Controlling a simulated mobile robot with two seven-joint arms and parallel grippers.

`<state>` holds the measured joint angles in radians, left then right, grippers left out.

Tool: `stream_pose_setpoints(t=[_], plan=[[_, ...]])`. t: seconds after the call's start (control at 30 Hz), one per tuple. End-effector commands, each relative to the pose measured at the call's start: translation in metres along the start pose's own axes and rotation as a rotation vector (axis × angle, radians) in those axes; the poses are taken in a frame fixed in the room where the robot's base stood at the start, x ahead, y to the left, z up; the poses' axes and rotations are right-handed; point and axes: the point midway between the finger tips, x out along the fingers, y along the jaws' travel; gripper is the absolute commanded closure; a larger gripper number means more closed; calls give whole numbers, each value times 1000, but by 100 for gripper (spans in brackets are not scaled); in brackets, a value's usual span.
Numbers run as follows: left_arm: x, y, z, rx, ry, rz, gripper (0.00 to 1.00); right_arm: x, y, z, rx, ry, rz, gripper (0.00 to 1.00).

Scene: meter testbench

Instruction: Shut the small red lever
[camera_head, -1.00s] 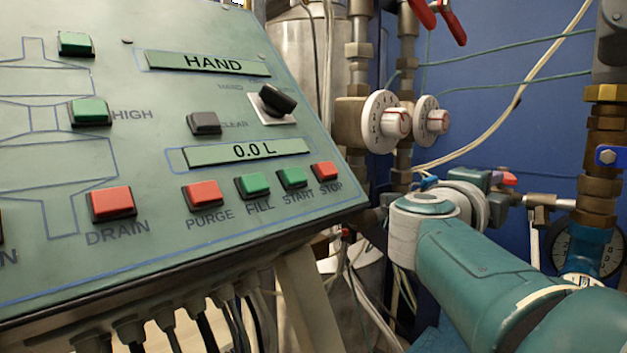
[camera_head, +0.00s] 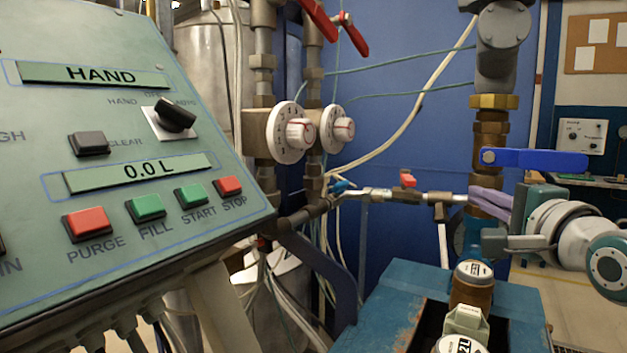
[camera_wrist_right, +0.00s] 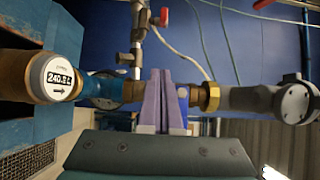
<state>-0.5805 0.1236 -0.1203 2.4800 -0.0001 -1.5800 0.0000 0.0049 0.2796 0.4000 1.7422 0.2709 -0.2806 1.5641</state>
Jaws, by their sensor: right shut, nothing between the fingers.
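The small red lever (camera_head: 408,180) sits on top of a thin metal pipe, left of the large brown and grey pipe. It points roughly toward the head camera, so its exact angle is hard to tell. It also shows at the top of the right wrist view (camera_wrist_right: 164,17), beyond the fingertips. My right gripper (camera_head: 474,198) has purple fingers and comes in from the right, in front of the large pipe. Its fingers are together and empty in the right wrist view (camera_wrist_right: 161,75), apart from the lever. My left gripper is not in view.
A blue lever handle (camera_head: 535,158) extends just above my right gripper. Two larger red levers (camera_head: 320,20) (camera_head: 354,36) are up on the left pipes. The green control panel (camera_head: 110,215) fills the left. A meter (camera_head: 474,270) stands below the gripper at the blue bench.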

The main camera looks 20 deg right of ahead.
Motion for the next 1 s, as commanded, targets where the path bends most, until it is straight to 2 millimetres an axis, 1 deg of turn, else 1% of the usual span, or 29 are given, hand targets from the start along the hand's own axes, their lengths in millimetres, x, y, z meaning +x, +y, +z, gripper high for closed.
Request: stream_pose_setpoints(t=[0.03, 0.2, 0.4, 0.47, 0.5, 0.6, 0.7, 0.83, 1.0], plan=[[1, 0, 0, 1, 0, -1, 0, 10, -2, 0, -1, 0, -4, 100], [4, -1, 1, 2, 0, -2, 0, 43, -1, 0, 0, 1, -4, 100], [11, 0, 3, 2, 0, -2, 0, 77, 0, 0, 1, 1, -4, 100], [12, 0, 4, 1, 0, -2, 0, 86, 0, -1, -1, 2, -4, 100], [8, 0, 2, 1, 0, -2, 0, 87, -2, 8, 6, 0, -2, 100], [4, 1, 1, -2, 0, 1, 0, 90, -3, 23, 7, -2, -2, 100], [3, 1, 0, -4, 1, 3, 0, 92, -2, 32, 5, 0, -3, 100], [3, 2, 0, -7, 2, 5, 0, 94, -2, 38, 3, 0, -3, 100], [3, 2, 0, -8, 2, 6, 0, 94, -1, 39, 2, 1, -3, 100]])
